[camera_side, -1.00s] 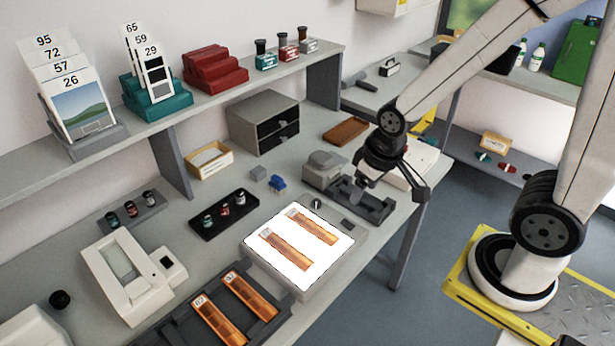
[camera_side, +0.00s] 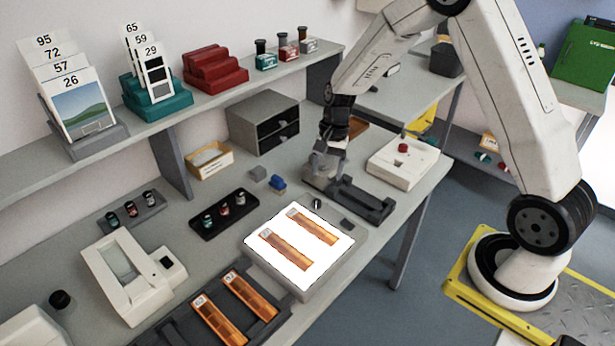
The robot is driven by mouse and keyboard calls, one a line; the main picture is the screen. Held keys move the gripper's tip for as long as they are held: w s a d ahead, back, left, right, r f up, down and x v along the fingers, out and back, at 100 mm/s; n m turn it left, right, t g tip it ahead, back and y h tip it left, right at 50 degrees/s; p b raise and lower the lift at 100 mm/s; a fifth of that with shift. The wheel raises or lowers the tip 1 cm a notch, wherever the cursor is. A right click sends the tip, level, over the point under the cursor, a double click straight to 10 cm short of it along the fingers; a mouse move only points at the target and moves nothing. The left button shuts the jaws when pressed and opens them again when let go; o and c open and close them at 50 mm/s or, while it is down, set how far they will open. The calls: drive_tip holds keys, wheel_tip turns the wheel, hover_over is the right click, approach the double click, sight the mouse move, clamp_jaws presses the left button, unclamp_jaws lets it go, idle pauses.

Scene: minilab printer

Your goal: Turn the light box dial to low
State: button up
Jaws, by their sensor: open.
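The light box (camera_side: 312,285) is a grey box with a glowing white top, on the bench in the middle. Two orange film strips (camera_side: 313,226) lie on its lit top. The dial (camera_side: 317,204) is a small dark knob at the box's back corner; its setting is too small to read. My gripper (camera_side: 325,160) points down above the grey device behind the light box. It is open and apart from the dial, behind and above it. Its fingers blend with the grey device, and the gap between them is hard to see.
The grey device (camera_side: 370,208) with a long dark base stands behind the dial. A white box with a red knob (camera_side: 403,164) is at the right.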

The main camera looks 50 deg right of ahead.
sight(317, 201)
drive_tip(key=shift+w+d+f+m+y, duration=0.35)
drive_tip(key=shift+w+d+f+m, duration=0.1)
drive_tip(key=shift+w+f+m, duration=0.25)
drive_tip(key=shift+w+d+f+m+y, duration=0.35)
drive_tip(key=shift+w+d+f+m, duration=0.1)
drive_tip(key=shift+w+f+m, duration=0.2)
drive_tip(key=shift+f, duration=0.1)
drive_tip(key=shift+x, duration=3.8)
drive_tip(key=shift+s, duration=0.2)
clamp_jaws()
